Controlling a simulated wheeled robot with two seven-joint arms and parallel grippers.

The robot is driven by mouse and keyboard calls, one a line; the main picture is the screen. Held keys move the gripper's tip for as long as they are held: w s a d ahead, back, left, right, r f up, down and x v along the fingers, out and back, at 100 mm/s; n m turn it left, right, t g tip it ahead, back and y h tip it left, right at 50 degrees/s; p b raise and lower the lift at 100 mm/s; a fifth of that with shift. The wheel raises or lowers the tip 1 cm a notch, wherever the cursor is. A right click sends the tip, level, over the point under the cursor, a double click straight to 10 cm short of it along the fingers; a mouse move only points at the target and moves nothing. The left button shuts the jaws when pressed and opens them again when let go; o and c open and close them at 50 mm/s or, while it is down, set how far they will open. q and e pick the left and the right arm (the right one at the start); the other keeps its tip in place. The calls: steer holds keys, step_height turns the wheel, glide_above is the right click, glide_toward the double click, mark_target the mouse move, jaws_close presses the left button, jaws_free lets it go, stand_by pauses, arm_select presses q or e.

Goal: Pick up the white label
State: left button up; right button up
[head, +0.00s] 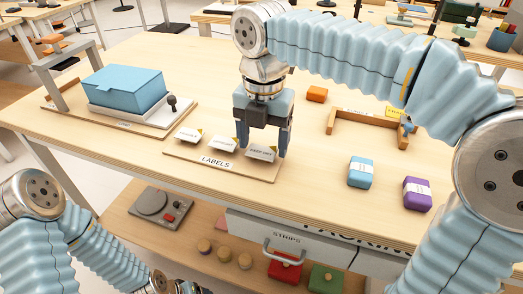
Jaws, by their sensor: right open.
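Three white labels with dark print and yellow corners stand in a row on a wooden board (178,153) marked LABELS: a left one (188,135), a middle one (223,144) and a right one (260,153). My right gripper (263,146) points down over the right label. Its fingers are apart, one at each side of that label, with part of the label showing between them. I cannot tell whether they touch it. My left arm is at the lower left, and its gripper is mostly cut off by the bottom edge.
A blue box (124,90) sits on a board at the left. An orange block (317,94) and a wooden frame (362,127) lie behind. A blue packet (361,171) and a purple packet (417,193) lie right. A lower shelf (130,217) holds several items.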

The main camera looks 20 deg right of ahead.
steer(key=shift+c, duration=0.3)
steer(key=c, duration=0.8)
steer(key=shift+o, duration=0.2)
steer(key=shift+r, duration=0.1)
